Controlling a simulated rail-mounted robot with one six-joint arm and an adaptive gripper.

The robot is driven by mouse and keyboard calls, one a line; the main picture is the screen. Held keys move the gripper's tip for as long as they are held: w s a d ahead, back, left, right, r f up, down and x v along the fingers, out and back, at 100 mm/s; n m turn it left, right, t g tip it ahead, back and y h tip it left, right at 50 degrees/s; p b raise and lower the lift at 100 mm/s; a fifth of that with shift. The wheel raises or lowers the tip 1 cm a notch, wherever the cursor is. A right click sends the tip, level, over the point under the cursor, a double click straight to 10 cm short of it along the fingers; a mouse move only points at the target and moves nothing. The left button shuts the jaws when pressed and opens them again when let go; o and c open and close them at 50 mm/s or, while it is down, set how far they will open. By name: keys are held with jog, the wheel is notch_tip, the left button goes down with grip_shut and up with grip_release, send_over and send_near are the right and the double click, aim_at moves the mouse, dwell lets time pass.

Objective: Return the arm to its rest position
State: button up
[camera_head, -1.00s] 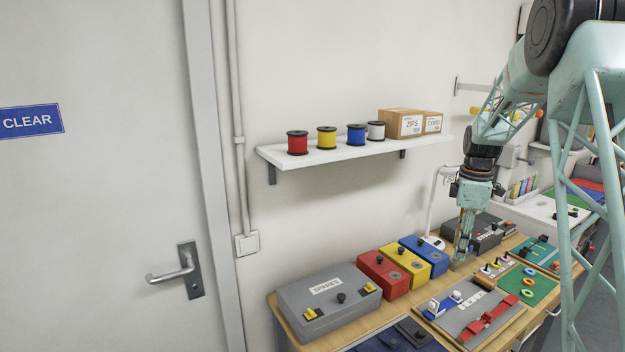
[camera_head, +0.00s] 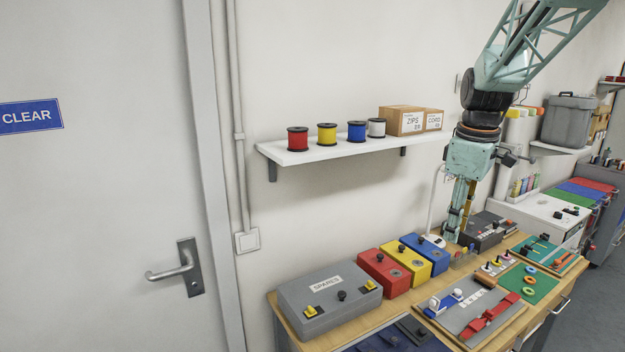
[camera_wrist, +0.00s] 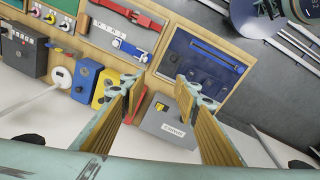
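My gripper (camera_head: 456,225) hangs downward above the back of the wooden workbench (camera_head: 297,334), near the blue box. In the wrist view my gripper (camera_wrist: 163,88) shows two fingers spread wide apart with nothing between them. Past the fingers, the wrist view shows the grey SPARES case (camera_wrist: 168,128) and the bench top from above. The arm is bent down from the upper right in the head view.
The SPARES case (camera_head: 330,300), red box (camera_head: 383,272), yellow box (camera_head: 406,262) and blue box (camera_head: 425,254) line the bench. A wall shelf (camera_head: 345,149) with spools (camera_head: 327,136) and cartons (camera_head: 405,122) is left of the arm. Clear air lies before the door.

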jog(key=s+a+r+m+t+b, duration=0.15)
jog(key=s+a+r, duration=0.3)
jog(key=s, duration=0.65)
jog(key=s+a+r+m, duration=0.3)
jog(key=s+a, duration=0.2)
jog(key=s, duration=0.5)
jog(key=s+a+f+m, duration=0.2)
jog(key=s, duration=0.9)
jog(key=s+a+f+m+t+b, duration=0.1)
jog(key=s+a+f+m, duration=0.1)
jog(key=s, duration=0.9)
jog(key=shift+s+a+f+m, duration=0.3)
jog(key=shift+a+m, duration=0.25)
jog(key=shift+a, duration=0.15)
jog(key=shift+r, duration=0.1)
dwell(1.4)
